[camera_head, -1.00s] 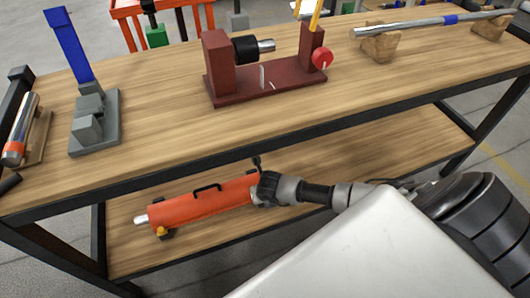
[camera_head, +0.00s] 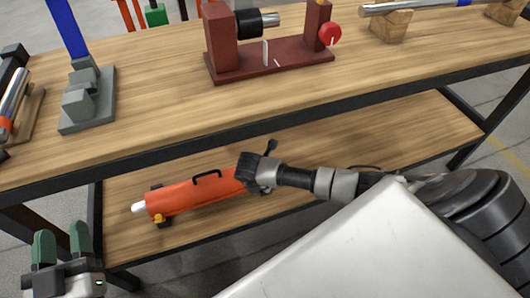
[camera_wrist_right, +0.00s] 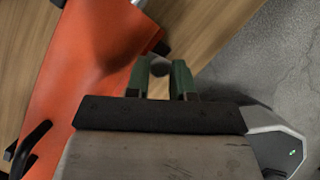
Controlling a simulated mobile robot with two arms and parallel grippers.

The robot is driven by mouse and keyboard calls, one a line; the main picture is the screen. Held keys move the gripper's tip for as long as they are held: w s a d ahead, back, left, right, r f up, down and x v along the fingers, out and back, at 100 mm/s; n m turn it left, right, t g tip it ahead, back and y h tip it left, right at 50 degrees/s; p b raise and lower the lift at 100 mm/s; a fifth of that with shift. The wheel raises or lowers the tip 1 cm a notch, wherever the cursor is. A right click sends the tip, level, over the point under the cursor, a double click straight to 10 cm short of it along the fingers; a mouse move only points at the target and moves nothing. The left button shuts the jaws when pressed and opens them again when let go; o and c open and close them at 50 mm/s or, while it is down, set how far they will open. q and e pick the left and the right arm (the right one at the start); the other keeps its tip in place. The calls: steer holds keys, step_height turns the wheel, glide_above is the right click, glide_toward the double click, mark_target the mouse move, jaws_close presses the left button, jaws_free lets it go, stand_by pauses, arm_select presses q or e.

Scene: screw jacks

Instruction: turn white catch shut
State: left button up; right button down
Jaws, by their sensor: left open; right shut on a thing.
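A small white upright piece (camera_head: 265,52) stands on the dark red stand on the tabletop. A white tip (camera_head: 138,208) sticks out of the left end of the orange cylinder (camera_head: 195,195) on the lower shelf. I cannot tell which is the catch.
The dark red stand (camera_head: 290,65) also carries a red knob (camera_head: 330,34). A grey block with a blue lever (camera_head: 68,28) stands left on the table. A black table edge (camera_head: 280,122) lies above the shelf. Bare shelf lies behind the cylinder.

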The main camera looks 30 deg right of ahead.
arm_select(q)
steer(key=shift+f+g, duration=0.4)
steer(key=shift+f, duration=0.05)
arm_select(e)
steer(key=shift+w+m+g, duration=0.1)
steer(key=shift+m+g, duration=0.3)
steer(key=shift+m, duration=0.7)
arm_select(q)
steer(key=shift+a, duration=0.1)
arm_select(e)
steer(key=c, duration=1)
jaws_free()
arm_select(q)
steer(key=shift+f, duration=0.1)
